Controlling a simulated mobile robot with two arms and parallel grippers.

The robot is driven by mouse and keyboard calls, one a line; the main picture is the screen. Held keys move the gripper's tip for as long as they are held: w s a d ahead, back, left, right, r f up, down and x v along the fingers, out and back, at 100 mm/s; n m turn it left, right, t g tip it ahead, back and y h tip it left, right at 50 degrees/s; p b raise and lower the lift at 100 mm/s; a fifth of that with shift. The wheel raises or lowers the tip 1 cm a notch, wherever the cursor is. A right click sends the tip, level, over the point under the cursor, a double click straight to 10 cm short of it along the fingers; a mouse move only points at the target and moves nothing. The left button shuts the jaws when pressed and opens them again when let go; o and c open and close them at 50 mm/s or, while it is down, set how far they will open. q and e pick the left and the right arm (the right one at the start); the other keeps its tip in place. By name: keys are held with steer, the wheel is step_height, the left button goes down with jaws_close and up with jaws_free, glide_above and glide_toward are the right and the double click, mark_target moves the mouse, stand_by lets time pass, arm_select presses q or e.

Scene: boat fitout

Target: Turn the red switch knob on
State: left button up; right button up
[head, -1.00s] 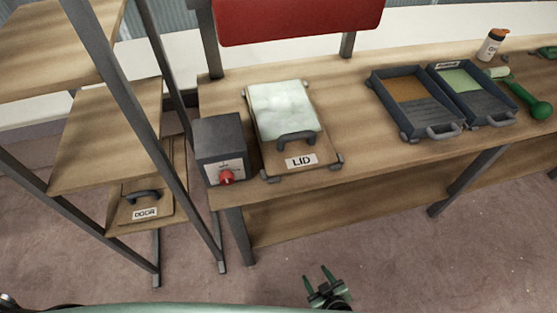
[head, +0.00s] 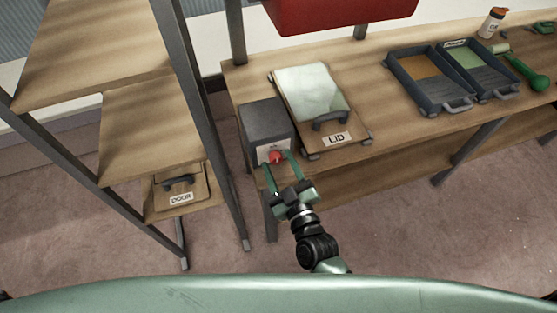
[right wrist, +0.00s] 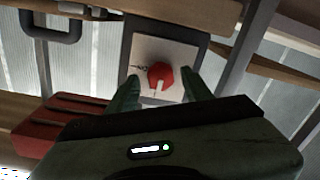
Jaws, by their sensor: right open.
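The red switch knob (head: 275,156) sits on the light front plate of a dark grey box (head: 266,118) at the left end of the bench. In the right wrist view the knob (right wrist: 160,75) shows a pale notch at its lower edge. My right gripper (head: 277,160) is open, with one finger on each side of the knob. In the right wrist view its fingertips (right wrist: 156,82) flank the knob with small gaps; I cannot tell whether they touch it. My left gripper is not in view.
A lidded box marked LID (head: 337,138) stands right of the switch box. Two dark trays (head: 428,103) lie farther right on the bench (head: 385,135). A shelf rack (head: 190,110) with a door marked DOOR stands close on the left. The floor in front is clear.

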steer(key=shift+w+a, duration=0.15)
steer(key=shift+w, duration=0.1)
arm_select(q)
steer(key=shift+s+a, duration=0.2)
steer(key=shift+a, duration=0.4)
arm_select(e)
jaws_close()
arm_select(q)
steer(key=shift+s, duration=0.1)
